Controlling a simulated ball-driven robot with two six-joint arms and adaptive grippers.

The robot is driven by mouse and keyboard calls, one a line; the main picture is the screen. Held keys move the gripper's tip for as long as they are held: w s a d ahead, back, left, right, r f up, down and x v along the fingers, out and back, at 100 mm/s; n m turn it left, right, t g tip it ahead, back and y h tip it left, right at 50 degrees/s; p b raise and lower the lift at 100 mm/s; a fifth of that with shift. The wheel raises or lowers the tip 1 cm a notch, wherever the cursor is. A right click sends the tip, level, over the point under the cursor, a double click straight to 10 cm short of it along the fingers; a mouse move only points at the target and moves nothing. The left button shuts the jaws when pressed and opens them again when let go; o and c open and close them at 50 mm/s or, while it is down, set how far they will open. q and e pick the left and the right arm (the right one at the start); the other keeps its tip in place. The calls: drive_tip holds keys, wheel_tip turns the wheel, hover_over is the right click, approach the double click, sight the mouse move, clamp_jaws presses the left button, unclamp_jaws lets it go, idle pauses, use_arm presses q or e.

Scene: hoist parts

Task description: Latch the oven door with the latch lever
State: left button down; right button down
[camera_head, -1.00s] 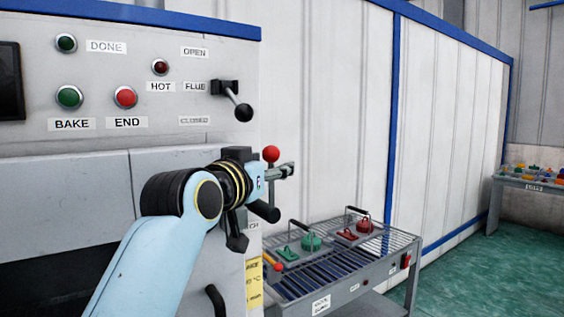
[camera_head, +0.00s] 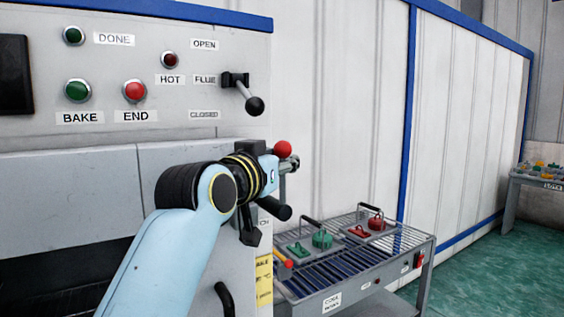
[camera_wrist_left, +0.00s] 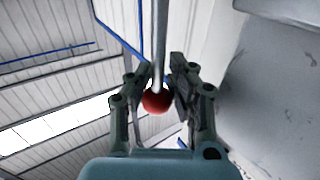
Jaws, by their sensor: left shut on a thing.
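The latch lever is a grey metal rod with a red ball knob (camera_head: 283,148) at the right edge of the oven front. In the left wrist view its rod (camera_wrist_left: 160,45) runs between my fingers, with the red ball close below. My left gripper (camera_wrist_left: 158,82) is shut on the lever; in the head view it is partly hidden behind my wrist. The oven door (camera_head: 66,205) is grey, with my left arm in front of much of it. Whether the door sits fully closed cannot be told. My right gripper is not in view.
The flue lever (camera_head: 254,106) with a black ball sticks out above my gripper. A black handle (camera_head: 224,299) is low on the oven. A roller table (camera_head: 368,275) with green and red parts stands to the right. Green floor (camera_head: 480,265) beyond is clear.

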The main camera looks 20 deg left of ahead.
use_arm(q)
drive_tip(key=shift+f, duration=0.1)
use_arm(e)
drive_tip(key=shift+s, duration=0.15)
use_arm(q)
drive_tip(key=shift+w+a+f, duration=0.1)
drive_tip(key=shift+w, duration=0.2)
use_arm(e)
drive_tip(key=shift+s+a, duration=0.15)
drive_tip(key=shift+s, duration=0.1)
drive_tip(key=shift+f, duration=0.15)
